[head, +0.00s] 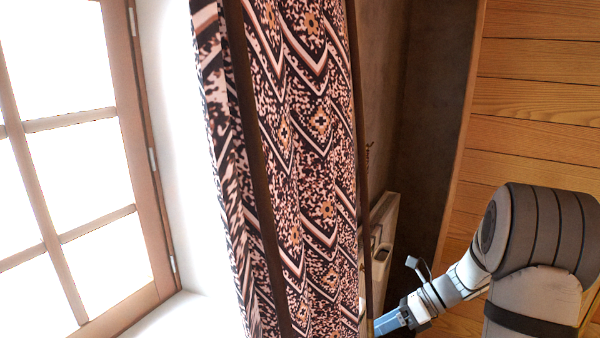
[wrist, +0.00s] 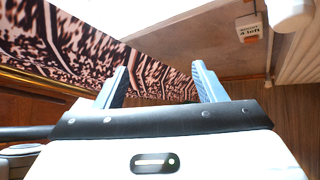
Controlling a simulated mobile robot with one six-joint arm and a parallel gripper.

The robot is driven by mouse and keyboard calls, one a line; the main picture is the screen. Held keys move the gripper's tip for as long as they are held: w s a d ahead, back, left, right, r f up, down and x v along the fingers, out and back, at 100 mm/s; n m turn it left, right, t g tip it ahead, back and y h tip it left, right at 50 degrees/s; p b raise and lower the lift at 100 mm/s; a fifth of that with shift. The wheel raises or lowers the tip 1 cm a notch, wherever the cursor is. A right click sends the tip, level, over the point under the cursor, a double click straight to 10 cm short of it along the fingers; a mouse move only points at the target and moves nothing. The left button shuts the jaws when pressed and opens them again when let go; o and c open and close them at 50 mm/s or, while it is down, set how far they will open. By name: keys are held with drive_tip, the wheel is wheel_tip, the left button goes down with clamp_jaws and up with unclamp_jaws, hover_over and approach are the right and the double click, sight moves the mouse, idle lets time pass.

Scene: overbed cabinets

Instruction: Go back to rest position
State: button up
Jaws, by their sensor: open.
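My gripper shows in the wrist view (wrist: 158,86) with its two blue fingers spread apart and nothing between them. In the head view my arm reaches in from the right, and the blue gripper (head: 388,324) is at the lower middle, beside the right edge of the patterned curtain (head: 305,150). Its fingertips are partly hidden there. The curtain also shows in the wrist view (wrist: 60,40), beyond the fingers on the left.
A bright window (head: 70,170) with a wooden frame is at the left. A wooden plank wall (head: 540,90) is at the right. A white radiator-like panel (head: 384,235) stands behind the curtain. A small labelled box (wrist: 249,28) is on a pale surface at the wrist view's upper right.

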drive_tip(key=s+d+r+n+h, duration=0.2)
drive_tip(key=s+r+n+h, duration=0.6)
drive_tip(key=n, duration=0.5)
drive_tip(key=s+a+n+t+h+b, duration=0.2)
drive_tip(key=s+a+n+t+h, duration=0.1)
drive_tip(key=s+n, duration=0.7)
drive_tip(key=a+n+t, duration=0.1)
drive_tip(key=n, duration=0.1)
drive_tip(key=shift+s+a+n, duration=0.15)
drive_tip(key=shift+a+n, duration=0.2)
drive_tip(key=shift+n, duration=0.05)
